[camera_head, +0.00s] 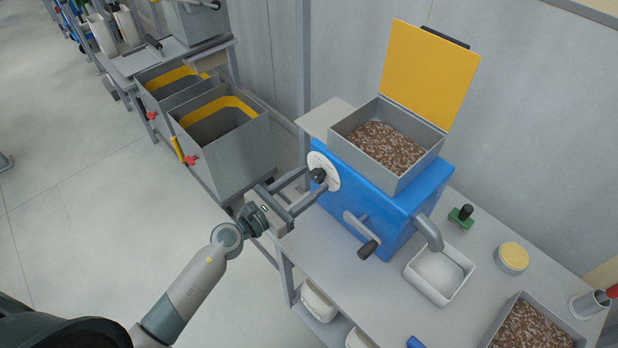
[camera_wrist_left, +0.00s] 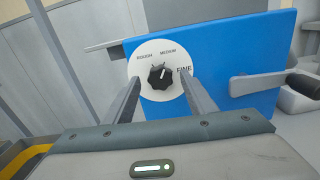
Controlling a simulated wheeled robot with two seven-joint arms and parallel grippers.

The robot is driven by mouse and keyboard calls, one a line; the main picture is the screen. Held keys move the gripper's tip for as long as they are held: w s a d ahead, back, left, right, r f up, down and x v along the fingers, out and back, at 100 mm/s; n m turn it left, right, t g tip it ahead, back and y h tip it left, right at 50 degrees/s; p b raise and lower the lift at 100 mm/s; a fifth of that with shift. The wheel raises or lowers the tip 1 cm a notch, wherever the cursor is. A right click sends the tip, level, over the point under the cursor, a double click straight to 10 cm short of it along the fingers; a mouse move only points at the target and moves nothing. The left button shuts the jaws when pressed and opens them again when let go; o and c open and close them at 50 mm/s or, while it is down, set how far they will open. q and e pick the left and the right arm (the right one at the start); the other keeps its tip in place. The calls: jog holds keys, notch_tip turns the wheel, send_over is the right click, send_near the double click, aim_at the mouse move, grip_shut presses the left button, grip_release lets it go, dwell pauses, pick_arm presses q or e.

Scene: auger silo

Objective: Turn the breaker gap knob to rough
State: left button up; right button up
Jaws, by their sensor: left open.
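The breaker gap knob (camera_head: 318,175) is black and sits on a round white dial (camera_head: 329,167) on the end face of a blue breaker box (camera_head: 345,195). In the left wrist view the knob (camera_wrist_left: 161,77) has a pale mark at its top, pointing roughly upward, nearest MEDIUM. The dial (camera_wrist_left: 147,62) carries a first label at upper left, MEDIUM at top and FINE at right. My left gripper (camera_head: 315,180) is open, its fingers either side of the knob. I cannot tell whether they touch it. My right gripper is not in view.
A hopper with grain (camera_head: 390,148) and a raised yellow lid (camera_head: 430,75) tops the box. A crank handle (camera_head: 368,248) sticks out in front. A spout hangs over a white tray (camera_head: 440,297). Grey bins (camera_head: 225,150) stand at the left.

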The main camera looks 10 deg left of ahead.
pick_arm(q)
jog(key=shift+w+d, duration=0.25)
jog(key=shift+w, duration=0.05)
jog(key=c, duration=1)
jog(key=shift+c, duration=0.2)
